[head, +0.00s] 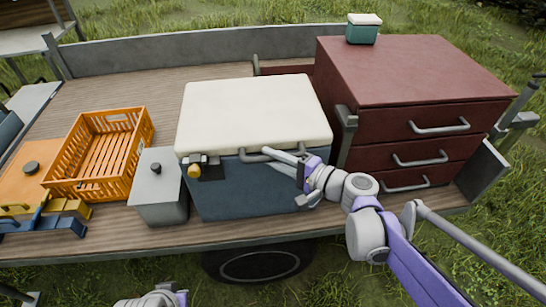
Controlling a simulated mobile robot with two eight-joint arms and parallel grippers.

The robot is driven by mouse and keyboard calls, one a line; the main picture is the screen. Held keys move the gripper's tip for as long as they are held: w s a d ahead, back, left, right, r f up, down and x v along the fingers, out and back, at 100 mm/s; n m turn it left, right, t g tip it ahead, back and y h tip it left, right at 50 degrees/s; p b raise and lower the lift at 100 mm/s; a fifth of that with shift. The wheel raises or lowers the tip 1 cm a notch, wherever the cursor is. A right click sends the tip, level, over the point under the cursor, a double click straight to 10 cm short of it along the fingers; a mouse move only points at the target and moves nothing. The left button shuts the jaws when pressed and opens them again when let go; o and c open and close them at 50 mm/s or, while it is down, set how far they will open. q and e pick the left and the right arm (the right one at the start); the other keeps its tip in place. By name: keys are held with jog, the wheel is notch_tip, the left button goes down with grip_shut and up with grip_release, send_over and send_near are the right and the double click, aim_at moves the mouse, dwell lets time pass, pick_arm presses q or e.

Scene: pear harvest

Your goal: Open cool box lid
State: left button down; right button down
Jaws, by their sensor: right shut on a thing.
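The cool box (235,191) is blue with a cream lid (255,108) and stands in the middle of the wooden trailer bed. The lid lies flat and closed on the box. A grey bar handle (258,155) runs along the lid's front edge, and a brass-coloured latch (194,170) sits at the front left. My right gripper (272,157) reaches in from the right and is shut on the handle. Its fingers partly cover the handle's right part. My left arm shows only slightly at the bottom edge; its gripper fingers are not visible.
A dark red drawer cabinet (410,80) stands close to the cool box's right, with a small green box (363,30) on top. A grey metal box (158,188) stands just left of the cool box. An empty orange crate (62,180) is farther left. Bare planks lie behind.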

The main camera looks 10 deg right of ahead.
pick_arm(q)
jog(key=shift+r, duration=0.15)
pick_arm(e)
jog(key=shift+r, duration=0.1)
dwell(0.3)
